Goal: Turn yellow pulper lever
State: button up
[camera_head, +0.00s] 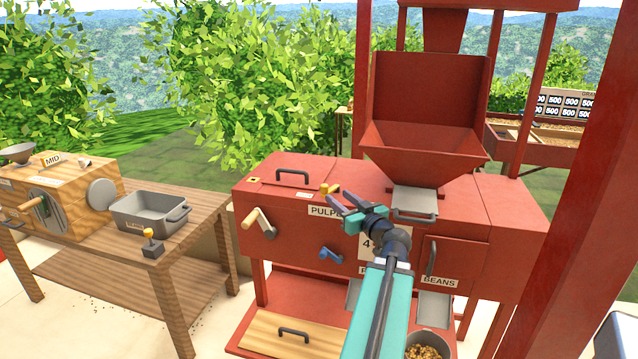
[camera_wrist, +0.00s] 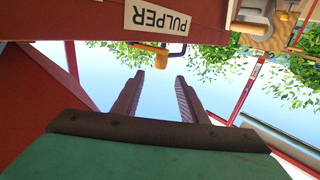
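The red pulper (camera_head: 300,225) stands in the middle of the head view, with a white label reading PULPER, partly covered by my gripper. A small yellow lever (camera_head: 327,188) sticks up at its top front edge. In the wrist view the yellow lever (camera_wrist: 150,48) shows beside the PULPER label, just beyond my fingertips and roughly in line with the gap between them. My gripper (camera_head: 341,201) is just right of the lever in the head view. In the wrist view its two fingers (camera_wrist: 158,85) are apart with nothing between them. Whether they touch the lever cannot be told.
A tan-handled crank (camera_head: 257,222) and a blue lever (camera_head: 328,254) are on the pulper's front. A red hopper (camera_head: 425,140) rises behind. A red post (camera_head: 585,190) stands at right. A wooden table (camera_head: 190,240) with a grey bin (camera_head: 150,212) is at left.

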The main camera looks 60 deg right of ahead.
jog(key=shift+p+x, duration=1.9)
jog(key=shift+x, duration=4.95)
grip_shut()
